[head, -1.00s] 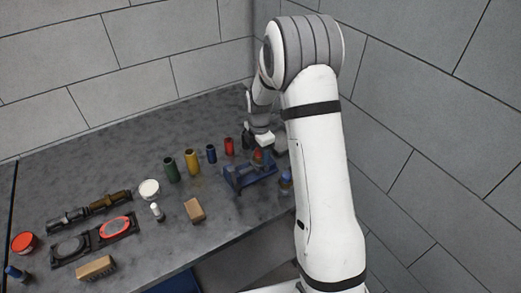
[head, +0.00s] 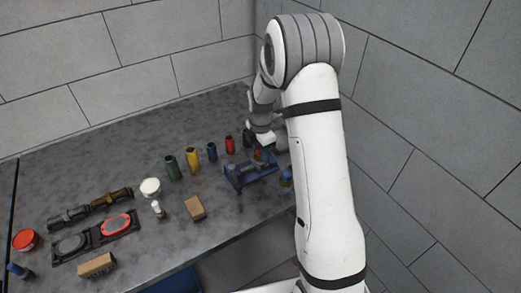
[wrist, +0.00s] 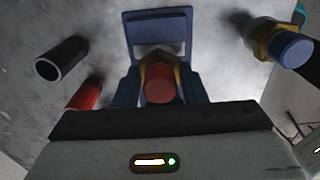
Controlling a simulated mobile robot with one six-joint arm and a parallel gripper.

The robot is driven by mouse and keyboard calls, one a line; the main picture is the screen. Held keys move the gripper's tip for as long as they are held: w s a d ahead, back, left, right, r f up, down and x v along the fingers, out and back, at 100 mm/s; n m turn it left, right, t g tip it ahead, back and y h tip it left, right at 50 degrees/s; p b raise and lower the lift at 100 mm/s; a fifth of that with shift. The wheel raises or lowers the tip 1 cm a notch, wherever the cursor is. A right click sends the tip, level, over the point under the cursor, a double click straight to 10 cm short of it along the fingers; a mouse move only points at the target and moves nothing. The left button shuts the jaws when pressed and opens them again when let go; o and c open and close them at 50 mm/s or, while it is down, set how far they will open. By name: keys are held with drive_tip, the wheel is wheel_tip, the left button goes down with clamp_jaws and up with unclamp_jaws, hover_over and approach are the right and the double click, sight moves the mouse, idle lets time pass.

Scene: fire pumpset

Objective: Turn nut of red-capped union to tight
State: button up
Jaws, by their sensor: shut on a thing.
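The red-capped union shows in the wrist view, with its red cap (wrist: 160,86) facing the camera and its brass-coloured nut (wrist: 160,60) around it. It stands in a blue holder (wrist: 155,28). In the head view the red cap (head: 259,153) is partly hidden by my gripper (head: 263,142), which is directly over the holder (head: 250,174). My gripper (wrist: 160,76) is shut on the nut; the exact finger contact is hard to make out. A second union with a blue cap (wrist: 291,48) is at the right in the wrist view.
Black (wrist: 62,60) and red (wrist: 84,94) tubes stand close beside the holder. Blue (head: 212,153), yellow (head: 193,160) and green (head: 171,168) tubes continue leftward. A brown block (head: 195,208) lies in front. The back left bench is clear; walls are behind and right.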

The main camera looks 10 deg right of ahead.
drive_tip(key=shift+w+m, duration=0.1)
drive_tip(key=shift+m, duration=0.2)
drive_tip(key=m+b, duration=0.2)
drive_tip(key=shift+f+m+b, duration=0.1)
drive_tip(key=shift+m+b, duration=0.2)
drive_tip(key=m+b, duration=0.2)
drive_tip(key=m, duration=0.1)
drive_tip(key=shift+m, duration=0.3)
drive_tip(key=m+b, duration=0.1)
drive_tip(key=m, duration=0.2)
drive_tip(key=shift+m+b, duration=0.3)
drive_tip(key=m+b, duration=0.1)
drive_tip(key=m, duration=0.2)
drive_tip(key=shift+m, duration=0.4)
drive_tip(key=m+b, duration=0.1)
drive_tip(key=m, duration=0.4)
drive_tip(key=shift+r+b, duration=0.2)
drive_tip(key=shift+b, duration=0.15)
drive_tip(key=shift+w+m+b, duration=0.1)
drive_tip(key=shift+m+b, duration=0.3)
drive_tip(key=shift+m, duration=2)
drive_tip(key=shift+r, duration=0.1)
